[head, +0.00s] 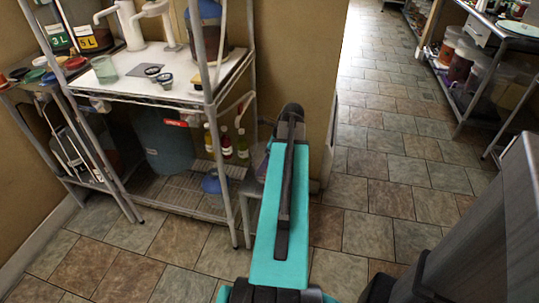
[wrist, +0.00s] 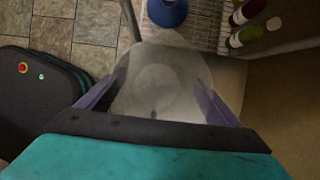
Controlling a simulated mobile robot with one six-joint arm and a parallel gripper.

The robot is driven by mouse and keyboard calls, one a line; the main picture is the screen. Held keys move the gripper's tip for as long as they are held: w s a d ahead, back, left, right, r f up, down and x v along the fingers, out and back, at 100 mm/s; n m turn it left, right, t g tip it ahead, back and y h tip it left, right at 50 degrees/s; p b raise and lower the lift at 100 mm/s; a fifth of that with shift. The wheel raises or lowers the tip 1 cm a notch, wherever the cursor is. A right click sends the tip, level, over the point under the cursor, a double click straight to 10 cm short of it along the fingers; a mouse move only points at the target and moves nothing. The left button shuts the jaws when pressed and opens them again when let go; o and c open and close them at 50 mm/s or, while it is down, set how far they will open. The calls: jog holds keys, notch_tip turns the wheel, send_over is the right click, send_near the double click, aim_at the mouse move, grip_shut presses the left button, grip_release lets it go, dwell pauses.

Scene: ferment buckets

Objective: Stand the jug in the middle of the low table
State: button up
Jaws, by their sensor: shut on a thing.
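My gripper (wrist: 158,95) is shut on the clear jug (wrist: 160,78), with one purple finger on each side of its translucent body in the wrist view. The jug is seen from above, over the grey top of the low table (wrist: 232,75). I cannot tell whether the jug's base touches the table. In the head view the low table (head: 249,196) shows only in part beside the wire rack, and my teal arm hides the gripper and most of the jug.
A metal rack (head: 236,100) stands directly left of the low table, with bottles (head: 226,145) and a blue vessel (head: 213,184) on its lower shelf; they also show close by in the wrist view. A tan wall (head: 285,50) is behind.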

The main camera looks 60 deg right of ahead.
jog(key=w+d, duration=0.2)
jog(key=d, duration=0.5)
jog(key=shift+w+f, duration=0.2)
jog(key=shift+f, duration=0.15)
jog(key=shift+f, duration=1.75)
jog(key=o, duration=1)
jog(key=shift+f, duration=0.15)
